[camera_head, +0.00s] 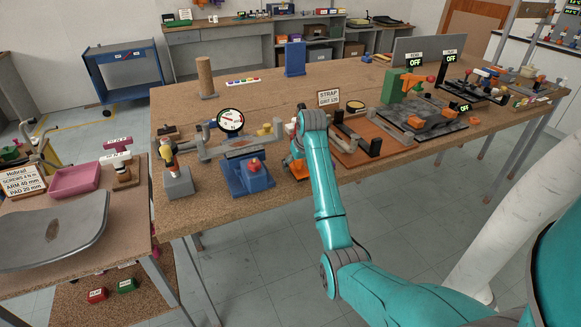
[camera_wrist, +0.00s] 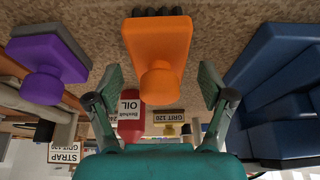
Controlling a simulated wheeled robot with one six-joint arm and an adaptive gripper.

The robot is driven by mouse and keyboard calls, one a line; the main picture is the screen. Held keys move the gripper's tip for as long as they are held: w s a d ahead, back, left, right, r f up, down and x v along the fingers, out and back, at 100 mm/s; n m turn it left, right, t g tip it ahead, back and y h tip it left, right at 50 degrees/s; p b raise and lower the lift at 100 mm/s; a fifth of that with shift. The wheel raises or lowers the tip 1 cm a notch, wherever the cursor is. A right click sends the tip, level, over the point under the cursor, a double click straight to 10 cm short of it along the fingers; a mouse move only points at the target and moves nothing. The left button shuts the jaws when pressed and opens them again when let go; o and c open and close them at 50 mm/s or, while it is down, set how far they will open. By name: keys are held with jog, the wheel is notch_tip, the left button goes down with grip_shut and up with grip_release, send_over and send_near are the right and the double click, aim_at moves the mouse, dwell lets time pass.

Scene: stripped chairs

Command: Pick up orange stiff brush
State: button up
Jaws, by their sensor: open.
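The orange stiff brush (camera_wrist: 158,45) lies in the middle of the wrist view. It has a flat orange block, a rounded knob towards me and dark bristles at its far edge. My gripper (camera_wrist: 160,76) is open, with one finger on each side of the brush's knob end and a visible gap on both sides. I cannot tell how far the fingertips are from it in depth. In the head view a bit of the orange brush (camera_head: 296,168) shows beside my teal arm, which hides the gripper and most of the brush.
A purple knobbed block (camera_wrist: 48,68) is left of the brush in the wrist view; a blue vise (camera_wrist: 282,85) is close on the right. A red oil bottle (camera_wrist: 131,117) shows beyond the fingers. The vise (camera_head: 247,175) stands left of my arm in the head view.

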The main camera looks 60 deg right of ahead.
jog(key=shift+d+f, duration=0.1)
jog(key=shift+f, duration=0.15)
jog(key=c, duration=1.3)
jog(key=shift+w+r, duration=0.1)
jog(key=shift+r, duration=0.05)
